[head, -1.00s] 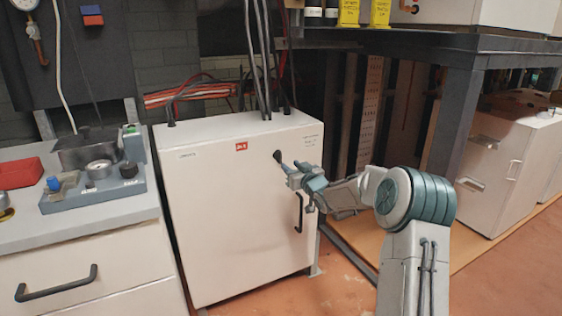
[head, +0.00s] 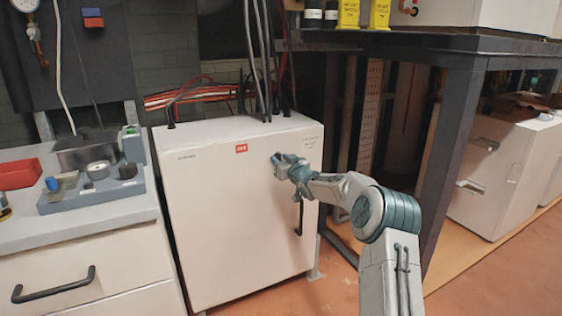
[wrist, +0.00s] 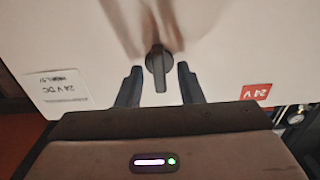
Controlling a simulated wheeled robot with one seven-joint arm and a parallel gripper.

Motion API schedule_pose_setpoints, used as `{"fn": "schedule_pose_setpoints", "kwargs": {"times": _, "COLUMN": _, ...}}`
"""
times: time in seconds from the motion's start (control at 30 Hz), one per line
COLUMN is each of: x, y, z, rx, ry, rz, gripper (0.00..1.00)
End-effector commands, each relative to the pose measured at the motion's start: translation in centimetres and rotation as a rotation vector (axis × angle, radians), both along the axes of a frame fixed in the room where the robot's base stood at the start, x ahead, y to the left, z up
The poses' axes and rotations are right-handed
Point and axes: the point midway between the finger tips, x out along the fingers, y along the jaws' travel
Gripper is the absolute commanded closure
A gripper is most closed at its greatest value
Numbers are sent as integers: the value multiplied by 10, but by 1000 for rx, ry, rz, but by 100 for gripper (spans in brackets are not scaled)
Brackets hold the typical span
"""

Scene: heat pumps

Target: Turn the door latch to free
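The door latch (wrist: 158,70) is a small dark lever on a round hub on the white cabinet door (head: 225,220). In the wrist view its lever points down the picture, and the door's labels read upside down. My gripper (wrist: 159,78) is open, with one dark finger on each side of the latch. Narrow gaps show between latch and fingers, so it is not gripped. In the head view my gripper (head: 279,160) is at the upper right of the door and hides the latch. The black door handle (head: 299,215) is below it.
A grey counter (head: 100,220) with a tool tray (head: 95,192) and a red box (head: 18,173) stands left of the cabinet. A dark workbench frame (head: 450,135) stands to the right. Cables (head: 262,60) run into the cabinet top. Floor in front is clear.

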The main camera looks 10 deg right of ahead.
Motion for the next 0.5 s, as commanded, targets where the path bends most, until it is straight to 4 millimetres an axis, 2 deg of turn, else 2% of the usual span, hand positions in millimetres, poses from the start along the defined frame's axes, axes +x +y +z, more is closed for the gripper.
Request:
{"fn": "schedule_pose_setpoints", "kwargs": {"times": 0.03, "x": 0, "y": 0, "z": 0, "rx": 0, "ry": 0, "rz": 0, "gripper": 69}}
{"fn": "schedule_pose_setpoints", "kwargs": {"times": 0.13, "x": 0, "y": 0, "z": 0, "rx": 0, "ry": 0, "rz": 0, "gripper": 97}}
{"fn": "schedule_pose_setpoints", "kwargs": {"times": 0.17, "x": 0, "y": 0, "z": 0, "rx": 0, "ry": 0, "rz": 0, "gripper": 100}}
{"fn": "schedule_pose_setpoints", "kwargs": {"times": 0.5, "x": 0, "y": 0, "z": -1, "rx": -23, "ry": -7, "rz": 0, "gripper": 100}}
